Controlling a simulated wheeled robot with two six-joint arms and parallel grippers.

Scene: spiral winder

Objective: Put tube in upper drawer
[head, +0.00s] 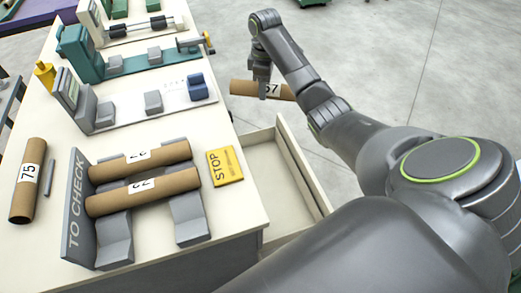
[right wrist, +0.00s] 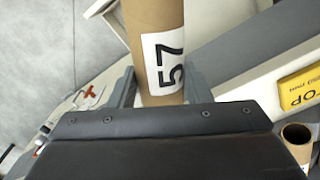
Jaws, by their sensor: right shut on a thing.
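The open upper drawer (head: 270,170) sticks out from the right side of the bench, below and nearer than the tube. Its visible inside looks empty, and my right arm hides part of it. My left gripper is not in view.
The bench (head: 225,225) carries a "TO CHECK" rack (head: 78,215) with two tubes, a yellow STOP sign (head: 225,166) near the drawer, and a tube marked 75 (head: 27,180) at the left. Machines (head: 120,65) stand at the back. Floor right of the bench is clear.

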